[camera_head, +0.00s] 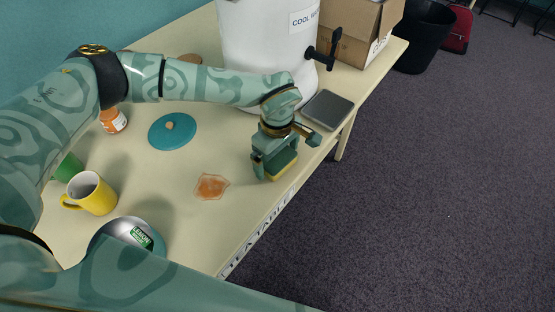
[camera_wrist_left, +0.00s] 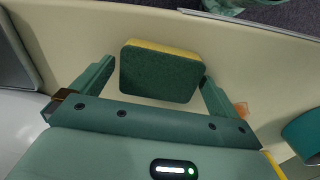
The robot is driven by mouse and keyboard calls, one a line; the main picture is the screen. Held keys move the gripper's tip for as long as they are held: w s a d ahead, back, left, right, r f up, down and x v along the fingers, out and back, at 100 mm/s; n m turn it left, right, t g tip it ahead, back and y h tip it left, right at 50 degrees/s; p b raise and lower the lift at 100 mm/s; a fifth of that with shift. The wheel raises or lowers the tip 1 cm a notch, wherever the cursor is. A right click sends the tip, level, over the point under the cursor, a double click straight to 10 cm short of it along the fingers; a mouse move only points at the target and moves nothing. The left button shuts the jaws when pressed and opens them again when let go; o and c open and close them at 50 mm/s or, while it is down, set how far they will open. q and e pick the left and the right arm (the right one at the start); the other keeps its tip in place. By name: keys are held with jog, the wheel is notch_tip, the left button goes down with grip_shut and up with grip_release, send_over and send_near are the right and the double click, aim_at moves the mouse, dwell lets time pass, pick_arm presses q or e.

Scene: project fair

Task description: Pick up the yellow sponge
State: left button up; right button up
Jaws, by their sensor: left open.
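The yellow sponge (camera_head: 282,164) has a dark green scouring side and lies on the table near its front edge, partly hidden by my left gripper in the head view. My left gripper (camera_head: 274,168) is right over it. In the left wrist view the sponge (camera_wrist_left: 161,72) shows its green face and a yellow edge. It is between the spread fingers of my left gripper (camera_wrist_left: 156,88), towards their tips. A small gap shows on the left side; I cannot tell whether the right finger touches it.
A white water cooler (camera_head: 262,40) with a black tap stands behind, beside a grey drip tray (camera_head: 327,110). A yellow mug (camera_head: 91,193), a metal bowl (camera_head: 108,232) and a teal disc (camera_head: 172,132) stand further left.

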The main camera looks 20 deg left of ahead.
pick_arm(q)
jog(key=shift+f, duration=0.35)
jog(key=shift+w, duration=0.1)
pick_arm(e)
jog(key=shift+w, duration=0.1)
pick_arm(q)
jog(key=c, duration=0.9)
pick_arm(e)
jog(key=shift+w+d, duration=0.1)
jog(key=shift+d, duration=0.15)
pick_arm(q)
jog(key=shift+r, duration=0.1)
